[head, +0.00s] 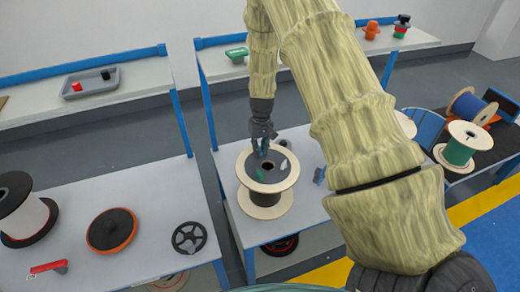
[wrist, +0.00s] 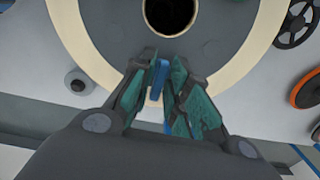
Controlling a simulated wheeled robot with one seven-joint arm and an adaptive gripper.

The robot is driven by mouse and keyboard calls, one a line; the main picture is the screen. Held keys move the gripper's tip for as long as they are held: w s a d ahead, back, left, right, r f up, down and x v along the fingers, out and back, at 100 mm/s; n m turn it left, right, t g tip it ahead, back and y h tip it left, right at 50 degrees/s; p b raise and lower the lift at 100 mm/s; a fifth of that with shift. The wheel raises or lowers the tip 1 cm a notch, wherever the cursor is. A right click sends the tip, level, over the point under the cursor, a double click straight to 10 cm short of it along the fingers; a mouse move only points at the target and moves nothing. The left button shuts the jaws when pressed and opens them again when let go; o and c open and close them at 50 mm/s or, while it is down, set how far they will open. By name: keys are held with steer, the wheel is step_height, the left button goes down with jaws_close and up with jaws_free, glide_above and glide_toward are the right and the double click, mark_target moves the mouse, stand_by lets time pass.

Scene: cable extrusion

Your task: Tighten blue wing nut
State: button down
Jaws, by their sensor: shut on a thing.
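The blue wing nut (wrist: 158,75) is a small upright blue piece on the grey top of the spool (head: 265,206), near its dark central hole. My gripper (wrist: 164,68) is shut on the blue wing nut, with a teal-padded finger on either side of it. In the head view my gripper (head: 262,148) points down over the back of the spool's top. The lower part of the wing nut is partly hidden between the fingers. A green piece (head: 260,174) and a pale grey piece (head: 283,164) also sit on the spool's top.
The spool stands on a grey table. A black handwheel (head: 189,238) and an orange-rimmed black disc (head: 112,230) lie on the table to the left. A grey tray (head: 90,84) is on the back left table. More reels, including a green one (head: 459,144), stand at the right.

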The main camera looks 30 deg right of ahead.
steer(key=m, duration=0.5)
steer(key=shift+d+m, duration=0.1)
steer(key=shift+m, duration=0.2)
steer(key=m, duration=0.4)
steer(key=shift+s, duration=0.1)
steer(key=m+p, duration=0.1)
steer(key=m, duration=0.5)
steer(key=shift+s, duration=0.1)
steer(key=m+p, duration=0.1)
steer(key=m, duration=0.3)
steer(key=shift+s+m+t, duration=0.1)
steer(key=shift+m+t, duration=0.2)
steer(key=c, duration=1.4)
jaws_free()
steer(key=shift+o, duration=0.2)
steer(key=shift+r, duration=0.1)
